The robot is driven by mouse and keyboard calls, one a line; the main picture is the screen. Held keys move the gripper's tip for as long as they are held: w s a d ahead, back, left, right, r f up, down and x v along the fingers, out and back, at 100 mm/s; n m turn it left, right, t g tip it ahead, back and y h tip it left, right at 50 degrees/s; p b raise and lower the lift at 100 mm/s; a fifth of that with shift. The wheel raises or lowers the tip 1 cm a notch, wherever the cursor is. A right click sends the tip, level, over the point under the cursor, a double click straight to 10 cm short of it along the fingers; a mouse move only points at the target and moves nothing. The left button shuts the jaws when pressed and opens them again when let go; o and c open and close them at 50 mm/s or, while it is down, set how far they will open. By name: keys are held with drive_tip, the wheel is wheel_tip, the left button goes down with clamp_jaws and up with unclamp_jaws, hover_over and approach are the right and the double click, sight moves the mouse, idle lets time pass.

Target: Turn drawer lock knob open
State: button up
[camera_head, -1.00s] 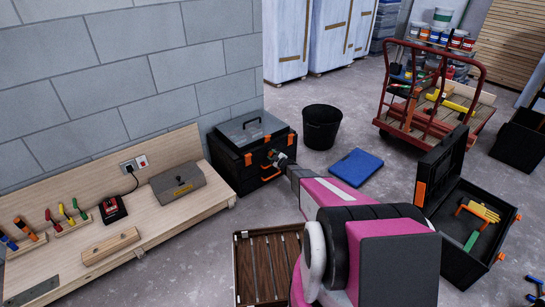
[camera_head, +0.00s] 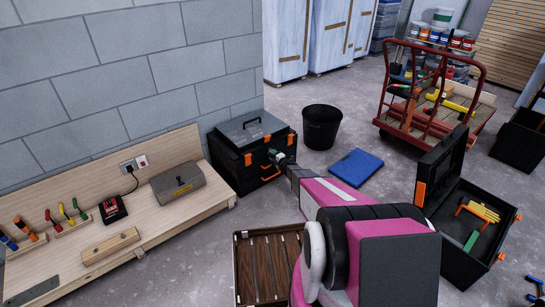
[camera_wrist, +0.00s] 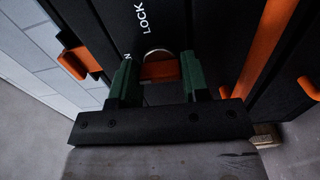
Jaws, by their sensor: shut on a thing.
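The drawer lock knob (camera_wrist: 160,70) is orange with a pale curved rim at its top edge. It sits on the dark front of the black toolbox (camera_head: 228,172). My gripper (camera_wrist: 158,76) has dark green fingers, one on each side of the knob, and is shut on it. The word LOCK (camera_wrist: 142,18) is printed in white above the knob. A white letter beside the left finger is partly hidden. In the head view my gripper (camera_head: 277,157) is at the toolbox's front, and the knob is too small to make out there.
Orange latches (camera_wrist: 74,62) stick out near my gripper. A bench (camera_head: 200,206) with tools stands at the left. A black bucket (camera_head: 321,127), a blue lid (camera_head: 357,167) and an open black case (camera_head: 455,250) lie around the arm. Some floor is free between them.

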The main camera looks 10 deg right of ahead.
idle(0.6)
drive_tip(key=o, duration=0.9)
drive_tip(key=shift+s, duration=0.15)
drive_tip(key=v, duration=1)
drive_tip(key=shift+s+d, duration=0.2)
drive_tip(key=shift+s, duration=0.05)
